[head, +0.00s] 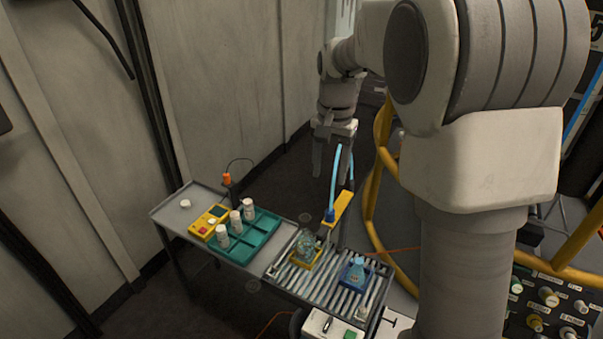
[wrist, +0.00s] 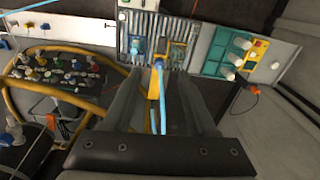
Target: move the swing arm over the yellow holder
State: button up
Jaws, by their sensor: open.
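The swing arm (head: 341,207) is a yellow bar with a blue nozzle and a light-blue hose. In the wrist view the swing arm (wrist: 154,88) shows between my fingers, its nozzle end between the two holders. The yellow holder (head: 298,263) holds a clear greenish flask; it also shows in the wrist view (wrist: 184,62). The blue holder (head: 346,280) with a blue flask stands to its right in the head view. My gripper (head: 332,172) is open, pointing down above the swing arm; its fingers (wrist: 160,82) appear either side of the bar. Contact cannot be told.
A teal tray (head: 240,255) with white bottles and a yellow button box (head: 199,226) are on the grey table (head: 176,208). The holders stand on a slatted bed (head: 318,287). Yellow rails (head: 370,205) curve close by at the right. A wall lies left.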

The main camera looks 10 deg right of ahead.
aim_at(323, 230)
jog(key=shift+m, duration=0.4)
jog(key=f, duration=0.6)
jog(key=w+f, duration=0.1)
jog(key=f, duration=0.6)
jog(key=w+f+b, duration=0.1)
jog(key=f, duration=0.6)
jog(key=shift+a, duration=0.15)
grip_shut()
jog(key=shift+r, duration=0.1)
